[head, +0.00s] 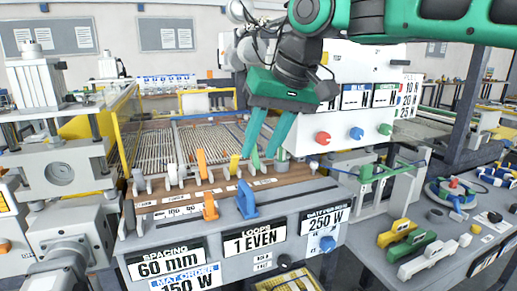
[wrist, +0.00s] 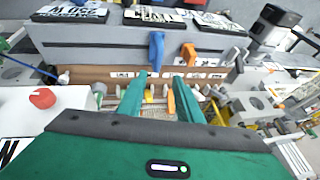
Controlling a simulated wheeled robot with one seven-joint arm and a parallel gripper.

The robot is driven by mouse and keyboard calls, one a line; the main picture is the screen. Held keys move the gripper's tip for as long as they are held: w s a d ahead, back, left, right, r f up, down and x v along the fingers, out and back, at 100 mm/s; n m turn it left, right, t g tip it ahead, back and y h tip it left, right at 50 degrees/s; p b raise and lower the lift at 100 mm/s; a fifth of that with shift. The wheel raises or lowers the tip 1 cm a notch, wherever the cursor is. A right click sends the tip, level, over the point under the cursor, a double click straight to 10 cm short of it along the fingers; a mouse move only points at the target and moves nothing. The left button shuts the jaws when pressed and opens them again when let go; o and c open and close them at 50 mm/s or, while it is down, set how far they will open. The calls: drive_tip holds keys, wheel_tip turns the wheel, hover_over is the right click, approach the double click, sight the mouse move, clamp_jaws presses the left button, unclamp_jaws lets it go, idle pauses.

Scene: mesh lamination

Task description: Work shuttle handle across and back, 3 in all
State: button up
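My gripper (head: 260,154) has its two teal fingers spread, over the row of levers on the machine's front ledge. In the wrist view my gripper (wrist: 160,78) is open, and I see nothing clamped in it. A pale green lever (head: 256,161) stands close to the fingertips; I cannot tell whether they touch it. Beside it are a yellow lever (head: 234,164) and a tall orange lever (head: 202,164). A blue handle (head: 246,199) and a shorter orange handle (head: 210,207) stand nearer the front. No label marks which one is the shuttle handle.
Mesh wires (head: 205,140) spread behind the ledge. A white panel (head: 345,118) with red and blue knobs stands right of my gripper. A grey press unit (head: 60,170) is at left. Yellow, green and white blocks (head: 415,245) lie on the right bench.

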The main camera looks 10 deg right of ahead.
drive_tip(key=a+f+g, duration=0.2)
drive_tip(key=a+g, duration=0.1)
drive_tip(key=a, duration=0.2)
drive_tip(key=g, duration=0.1)
approach(246, 184)
drive_tip(key=shift+h, duration=0.4)
drive_tip(key=shift+a+f, duration=0.35)
drive_tip(key=shift+f, duration=0.95)
drive_tip(key=shift+a+f, duration=0.35)
drive_tip(key=shift+f, duration=0.95)
drive_tip(key=shift+a+f, duration=0.35)
drive_tip(key=shift+f, duration=1)
drive_tip(key=shift+c, duration=0.4)
clamp_jaws()
